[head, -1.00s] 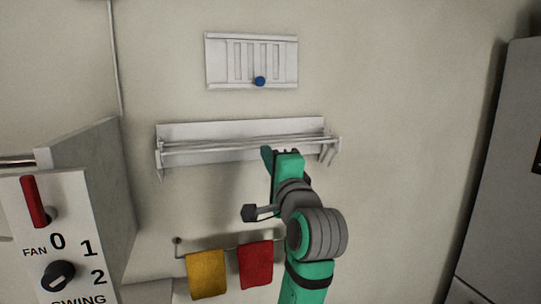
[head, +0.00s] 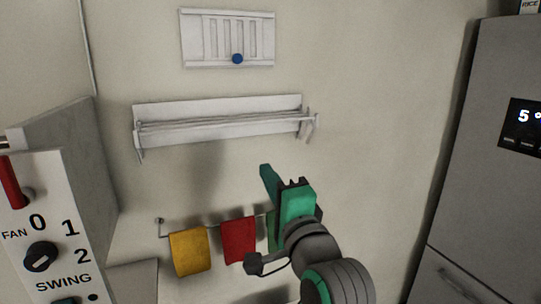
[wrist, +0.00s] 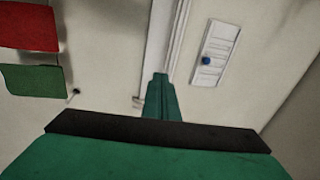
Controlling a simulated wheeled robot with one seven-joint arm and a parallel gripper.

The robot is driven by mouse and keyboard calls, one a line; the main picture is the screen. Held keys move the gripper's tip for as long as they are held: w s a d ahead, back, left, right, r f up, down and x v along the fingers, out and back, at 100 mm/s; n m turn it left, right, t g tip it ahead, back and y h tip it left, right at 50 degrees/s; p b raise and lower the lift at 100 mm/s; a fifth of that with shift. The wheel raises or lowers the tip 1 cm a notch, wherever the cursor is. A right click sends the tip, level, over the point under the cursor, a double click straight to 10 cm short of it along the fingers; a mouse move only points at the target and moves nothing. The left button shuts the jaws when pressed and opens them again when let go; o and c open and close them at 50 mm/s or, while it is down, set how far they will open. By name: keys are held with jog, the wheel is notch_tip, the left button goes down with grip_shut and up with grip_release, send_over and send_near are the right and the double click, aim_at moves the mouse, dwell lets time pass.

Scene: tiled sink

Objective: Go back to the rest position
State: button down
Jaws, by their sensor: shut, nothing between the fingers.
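My gripper (head: 279,180) is at the end of my green and grey arm, in the lower right-middle of the head view. It is below the white wall rack and in front of the towels' right end. It holds nothing. In the wrist view its green finger (wrist: 160,100) points up toward the wall, and the fingers are together.
A white rack (head: 220,122) and a vent with a blue knob (head: 237,59) are on the wall. Yellow (head: 190,252), red (head: 238,241) and partly hidden green towels hang on a rail. A fan control panel (head: 50,240) stands left, a grey fridge (head: 470,180) right.

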notch_tip(320, 180, down, 30)
jog(key=s+d+n+h, duration=0.2)
jog(key=d+h, duration=0.1)
jog(key=h, duration=0.2)
jog(key=s+f+n+g+h, duration=0.2)
jog(key=s+f+n, duration=0.1)
jog(key=s+f, duration=0.95)
jog(key=s+a+f+n, duration=0.1)
jog(key=s+f+n, duration=0.3)
jog(key=s, duration=0.9)
jog(key=s+a+f+n+g, duration=0.1)
jog(key=s+f+n, duration=0.3)
jog(key=s, duration=0.9)
jog(key=shift+s+f, duration=0.3)
jog(key=shift+s, duration=0.1)
jog(key=shift+w, duration=0.1)
